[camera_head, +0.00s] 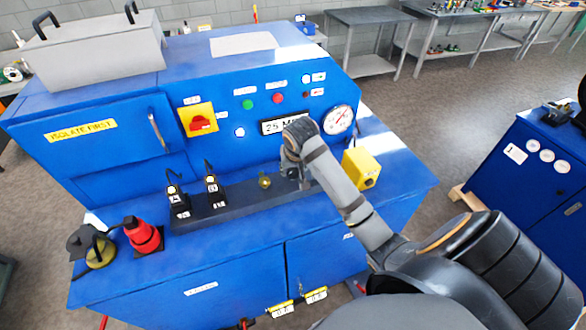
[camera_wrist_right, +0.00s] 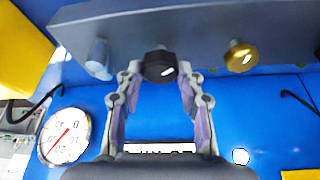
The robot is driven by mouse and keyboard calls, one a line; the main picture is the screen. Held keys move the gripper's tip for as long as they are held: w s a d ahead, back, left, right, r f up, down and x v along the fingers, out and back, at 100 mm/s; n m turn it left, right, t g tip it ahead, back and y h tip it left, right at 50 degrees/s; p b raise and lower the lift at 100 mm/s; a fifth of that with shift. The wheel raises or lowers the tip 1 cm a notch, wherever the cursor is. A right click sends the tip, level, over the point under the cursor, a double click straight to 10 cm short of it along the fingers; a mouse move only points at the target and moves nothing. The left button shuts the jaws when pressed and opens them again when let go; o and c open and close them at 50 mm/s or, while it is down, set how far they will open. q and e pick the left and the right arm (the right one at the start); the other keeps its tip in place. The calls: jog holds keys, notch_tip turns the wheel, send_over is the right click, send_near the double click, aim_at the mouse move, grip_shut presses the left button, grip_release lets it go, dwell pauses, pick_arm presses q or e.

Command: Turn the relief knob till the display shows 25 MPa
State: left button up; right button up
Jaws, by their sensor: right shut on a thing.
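The display (camera_head: 286,122) on the blue panel reads 25 M in the head view, and its right end is hidden behind my right arm. My right gripper (camera_wrist_right: 159,76) is shut on a black knob (camera_wrist_right: 158,65) on the grey block; no label on the knob is legible. In the head view the same gripper (camera_head: 302,178) reaches down to the block and hides this knob. A brass knob (camera_wrist_right: 240,57) and a silvery knob (camera_wrist_right: 98,57) stand on either side of it, apart from the fingers. My left gripper is not in view.
A round gauge (camera_head: 339,120) is right of the display. A yellow box (camera_head: 361,168) stands close to my right arm. Black levers (camera_head: 213,190), a red cone-shaped part (camera_head: 141,233) and a red switch on a yellow plate (camera_head: 199,120) are farther left.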

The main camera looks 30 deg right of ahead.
jog(key=o, duration=1.2)
jog(key=v, duration=0.7)
jog(key=shift+s+r, duration=0.1)
jog(key=shift+r, duration=0.15)
